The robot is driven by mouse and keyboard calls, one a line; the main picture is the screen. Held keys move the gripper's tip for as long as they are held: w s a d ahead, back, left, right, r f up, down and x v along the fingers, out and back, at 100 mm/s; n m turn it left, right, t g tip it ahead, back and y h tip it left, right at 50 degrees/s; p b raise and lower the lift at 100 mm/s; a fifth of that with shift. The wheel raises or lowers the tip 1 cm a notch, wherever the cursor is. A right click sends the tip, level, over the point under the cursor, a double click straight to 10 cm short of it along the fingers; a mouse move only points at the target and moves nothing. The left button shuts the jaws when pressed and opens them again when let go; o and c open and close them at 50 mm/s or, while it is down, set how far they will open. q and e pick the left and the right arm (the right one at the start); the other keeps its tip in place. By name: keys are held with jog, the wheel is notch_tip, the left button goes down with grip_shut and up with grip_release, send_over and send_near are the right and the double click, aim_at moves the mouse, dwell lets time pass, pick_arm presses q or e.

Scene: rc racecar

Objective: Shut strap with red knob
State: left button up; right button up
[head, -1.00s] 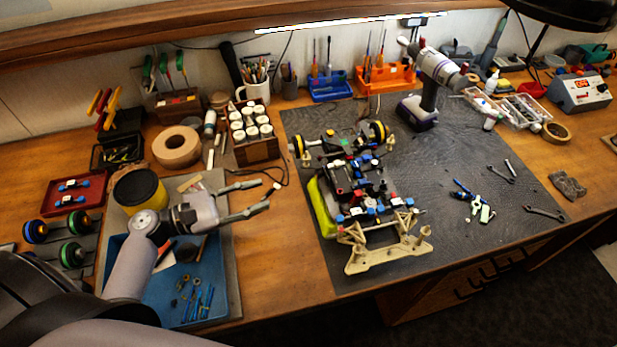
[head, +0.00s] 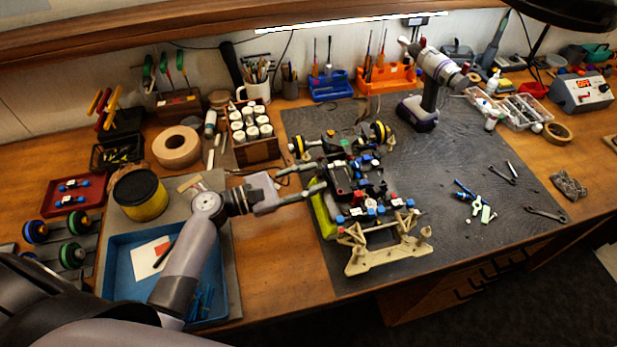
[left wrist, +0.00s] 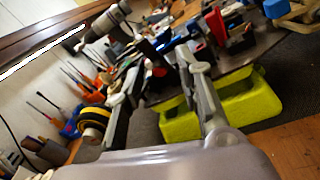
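The RC car chassis (head: 360,180) lies on the dark mat, with black, blue, white and red parts on it. I cannot tell which is the strap's red knob. A yellow-green block (head: 322,212) lies along the chassis's left side and shows large in the left wrist view (left wrist: 250,108). My left gripper (head: 317,177) is open and empty, its fingertips at or over the chassis's left edge. Contact is unclear.
A cream bumper frame (head: 388,255) is at the chassis front. A drill (head: 425,100) stands behind right. Wrenches (head: 545,214) and small parts lie on the mat (head: 470,160). A blue tray (head: 118,272) and yellow tin (head: 143,200) are left. The mat's right front is mostly clear.

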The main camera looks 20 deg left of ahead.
pick_arm(q)
jog(key=shift+c, duration=0.5)
grip_shut()
